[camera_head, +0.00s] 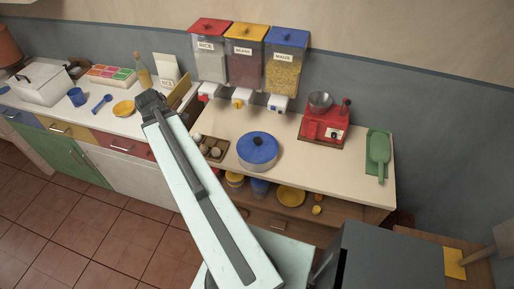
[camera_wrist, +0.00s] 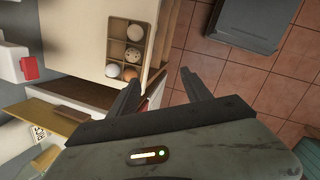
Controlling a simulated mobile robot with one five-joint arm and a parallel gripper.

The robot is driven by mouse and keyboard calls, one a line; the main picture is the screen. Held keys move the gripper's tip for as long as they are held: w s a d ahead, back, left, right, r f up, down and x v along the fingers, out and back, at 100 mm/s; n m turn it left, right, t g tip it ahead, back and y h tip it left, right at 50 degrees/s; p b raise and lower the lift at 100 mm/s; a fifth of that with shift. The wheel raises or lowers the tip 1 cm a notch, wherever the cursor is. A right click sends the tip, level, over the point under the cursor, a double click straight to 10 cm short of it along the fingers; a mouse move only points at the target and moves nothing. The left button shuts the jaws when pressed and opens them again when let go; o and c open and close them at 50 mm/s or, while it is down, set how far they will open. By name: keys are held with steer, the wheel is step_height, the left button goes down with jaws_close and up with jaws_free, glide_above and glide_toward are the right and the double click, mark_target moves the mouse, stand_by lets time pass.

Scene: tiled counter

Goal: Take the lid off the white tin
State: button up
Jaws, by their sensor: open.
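The tin is not seen in the wrist view.
An egg tray (camera_wrist: 108,47) and blue-lidded pot (camera_head: 258,150) are to the right. Tiled floor lies in front.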

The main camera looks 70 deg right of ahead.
steer(key=s+d+n+g, duration=0.1)
steer(key=s+d+n, duration=0.1)
steer(key=s+d, duration=1)
steer(key=n+g+b, duration=0.1)
steer(key=n, duration=0.1)
glide_toward(257, 139)
steer(key=f, duration=0.1)
steer(key=f+b, duration=0.1)
steer(key=s+f+b, duration=0.1)
steer(key=b, duration=0.1)
steer(key=shift+d+f+m+h, duration=0.1)
steer(key=shift+f+m+h, duration=0.2)
steer(key=shift+f, duration=0.1)
steer(key=b+x, duration=0.4)
steer(key=x, duration=0.1)
steer(key=shift+d+b, duration=0.1)
steer(key=shift+b, duration=0.2)
steer(key=shift+r, duration=0.15)
jaws_close()
